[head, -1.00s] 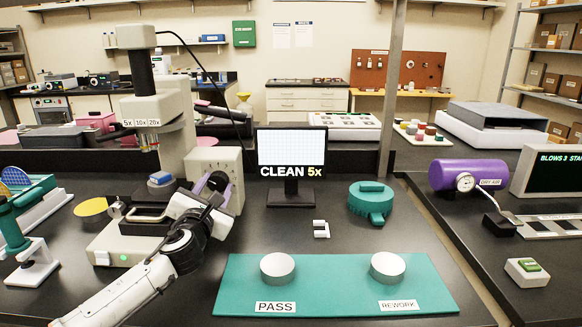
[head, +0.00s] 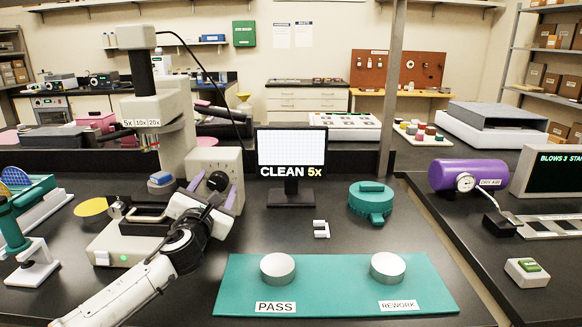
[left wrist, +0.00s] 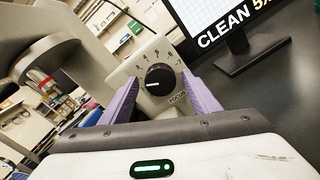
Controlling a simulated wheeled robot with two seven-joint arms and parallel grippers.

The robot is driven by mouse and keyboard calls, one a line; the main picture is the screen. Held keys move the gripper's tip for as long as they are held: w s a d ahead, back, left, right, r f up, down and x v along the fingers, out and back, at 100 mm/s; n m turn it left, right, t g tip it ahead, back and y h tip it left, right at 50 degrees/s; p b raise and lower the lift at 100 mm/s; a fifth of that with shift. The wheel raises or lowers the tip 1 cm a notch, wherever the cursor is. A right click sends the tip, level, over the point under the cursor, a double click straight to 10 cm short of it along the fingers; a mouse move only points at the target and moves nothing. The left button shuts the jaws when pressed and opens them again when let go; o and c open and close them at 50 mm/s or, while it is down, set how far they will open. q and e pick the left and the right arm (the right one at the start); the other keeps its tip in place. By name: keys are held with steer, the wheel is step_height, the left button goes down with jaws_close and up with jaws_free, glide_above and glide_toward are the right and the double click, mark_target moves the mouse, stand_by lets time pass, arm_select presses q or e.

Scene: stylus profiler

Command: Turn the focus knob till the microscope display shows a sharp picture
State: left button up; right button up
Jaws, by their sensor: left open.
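The black focus knob (head: 217,180) sits on the light face of the microscope's side box, and it also shows in the left wrist view (left wrist: 159,79) with a numbered scale above it and a FOCUS label below. My left gripper (head: 212,189) is open, its purple fingers spread on both sides of the knob with gaps between. The knob's white pointer mark points left in the left wrist view. The microscope (head: 165,130) stands at the left. The display (head: 291,147) shows a white picture with a fine grid and the words CLEAN 5x. My right gripper is out of view.
A teal mat (head: 333,290) with PASS and REWORK discs lies in front.

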arm_select(q)
steer(key=shift+s+p, duration=0.3)
steer(key=shift+p, duration=0.05)
steer(key=s+p, duration=0.5)
steer(key=s, duration=0.2)
steer(key=shift+s+a, duration=0.2)
steer(key=shift+a, duration=0.05)
steer(key=s, duration=1)
steer(key=shift+s+a, duration=0.15)
steer(key=shift+a, duration=0.15)
